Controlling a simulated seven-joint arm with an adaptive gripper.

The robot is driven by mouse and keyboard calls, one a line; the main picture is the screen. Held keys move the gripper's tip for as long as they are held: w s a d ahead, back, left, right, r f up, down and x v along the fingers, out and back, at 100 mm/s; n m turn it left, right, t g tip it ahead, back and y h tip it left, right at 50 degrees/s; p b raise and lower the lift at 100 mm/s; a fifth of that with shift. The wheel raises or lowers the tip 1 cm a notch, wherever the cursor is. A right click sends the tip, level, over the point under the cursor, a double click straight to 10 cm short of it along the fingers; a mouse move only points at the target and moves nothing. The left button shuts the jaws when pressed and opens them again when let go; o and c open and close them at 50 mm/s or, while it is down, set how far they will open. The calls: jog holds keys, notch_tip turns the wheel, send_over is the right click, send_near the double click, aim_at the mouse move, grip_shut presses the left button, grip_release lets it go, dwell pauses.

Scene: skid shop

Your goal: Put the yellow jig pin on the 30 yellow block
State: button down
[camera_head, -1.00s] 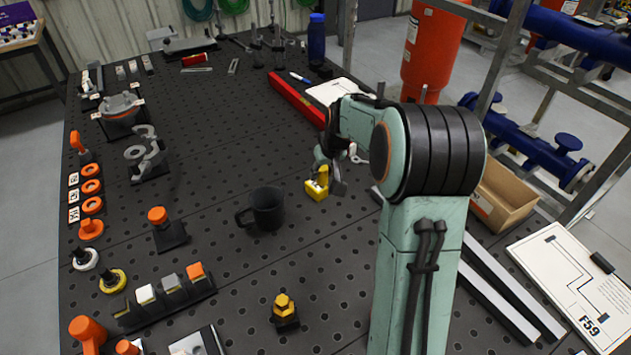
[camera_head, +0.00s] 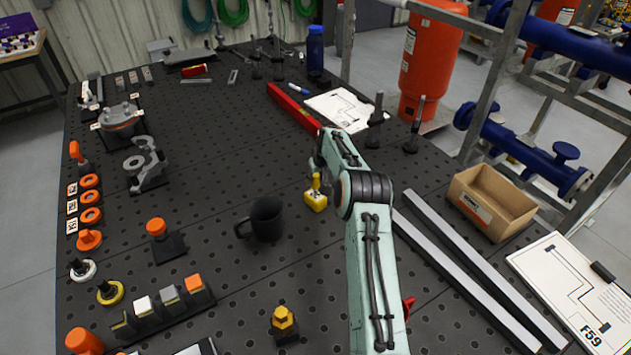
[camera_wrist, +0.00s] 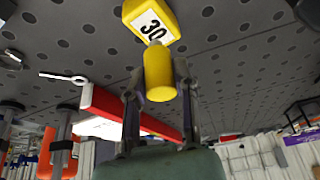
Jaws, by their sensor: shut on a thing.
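The yellow jig pin (camera_wrist: 159,75) is held between the two fingers of my gripper (camera_wrist: 157,85) in the wrist view. The 30 yellow block (camera_wrist: 132,12) has a white face marked 30 and lies just beyond the pin's end. In the head view the block (camera_head: 315,201) sits on the black perforated table, right of a dark mug. The pin (camera_head: 316,182) appears roughly upright at the block's top. The pin overlaps the block in both views, and I cannot tell whether they touch. My arm partly hides the gripper in the head view.
The dark mug (camera_head: 267,219) stands close left of the block. A red bar (camera_head: 293,110) and a paper drawing (camera_head: 345,109) lie behind. Long metal bars (camera_head: 470,265) lie to the right, near a cardboard box (camera_head: 491,202). Another yellow piece on a dark base (camera_head: 284,321) stands in front.

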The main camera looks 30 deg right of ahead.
jog(key=shift+f, duration=0.65)
jog(key=shift+f, duration=0.15)
jog(key=c, duration=0.9)
grip_release()
jog(key=shift+o, duration=0.2)
